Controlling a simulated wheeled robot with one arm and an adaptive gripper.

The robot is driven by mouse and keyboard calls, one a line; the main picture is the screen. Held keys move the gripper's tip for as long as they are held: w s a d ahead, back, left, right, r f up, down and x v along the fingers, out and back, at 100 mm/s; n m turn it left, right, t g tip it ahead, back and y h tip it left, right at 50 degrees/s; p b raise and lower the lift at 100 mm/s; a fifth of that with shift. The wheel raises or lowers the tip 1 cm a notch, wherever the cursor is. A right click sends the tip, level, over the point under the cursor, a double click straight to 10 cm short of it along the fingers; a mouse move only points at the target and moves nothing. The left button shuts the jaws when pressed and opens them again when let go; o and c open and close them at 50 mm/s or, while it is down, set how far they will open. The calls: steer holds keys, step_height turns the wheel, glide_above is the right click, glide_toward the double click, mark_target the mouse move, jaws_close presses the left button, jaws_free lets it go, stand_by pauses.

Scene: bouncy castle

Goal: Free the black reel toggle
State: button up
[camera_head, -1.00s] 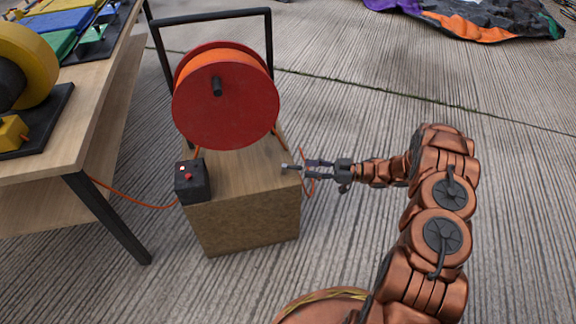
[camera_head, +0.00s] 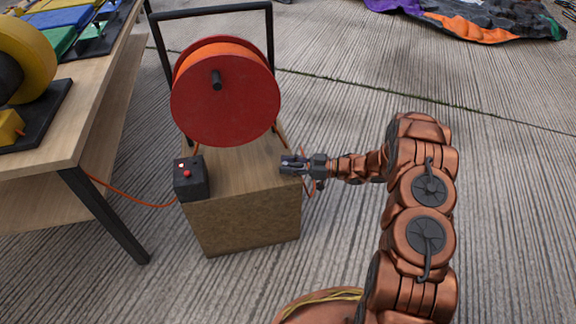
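The red reel (camera_head: 224,98) with an orange winding stands on a wooden box (camera_head: 240,218). A black crank knob (camera_head: 216,80) sticks out of its face. My gripper (camera_head: 288,164) is at the right edge of the box top, pointing left. It covers the place where a small grey-and-dark fitting, perhaps the toggle, showed earlier. The fitting is now mostly hidden, and I cannot tell whether the fingers are around it, touching it or closed on it.
A black switch box (camera_head: 191,179) with a red button sits at the left front of the wooden box. An orange cable (camera_head: 130,195) runs left to a wooden table (camera_head: 92,130). A black frame handle (camera_head: 215,14) rises behind the reel.

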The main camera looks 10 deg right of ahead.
jaws_close()
steer(key=shift+r+m+t, duration=0.1)
steer(key=shift+m+t, duration=0.2)
steer(key=shift+t, duration=0.1)
steer(key=shift+s+a+m+t+h+p, duration=0.1)
steer(key=shift+s+m+t+h+p, duration=0.1)
steer(key=shift+m+t+h+p, duration=1)
steer(key=m+t+h, duration=0.1)
steer(key=t, duration=0.1)
steer(key=m+t+h, duration=0.1)
steer(key=m+h, duration=0.1)
steer(key=m+t+h, duration=0.1)
steer(key=t, duration=0.1)
steer(key=shift+s+a+t+h+p, duration=0.2)
steer(key=shift+a+t+h+p, duration=0.1)
steer(key=shift+p, duration=0.1)
steer(key=m+t+h+p, duration=0.1)
steer(key=m+t+h, duration=0.1)
steer(key=m+h, duration=0.2)
steer(key=shift+a+h, duration=0.1)
steer(key=shift+h, duration=0.6)
steer(key=shift+m+t+h, duration=0.4)
steer(key=shift+m+h, duration=0.4)
steer(key=shift+h, duration=0.4)
steer(key=shift+m+h+p, duration=0.3)
steer(key=shift+m+h, duration=0.5)
steer(key=shift+h, duration=0.5)
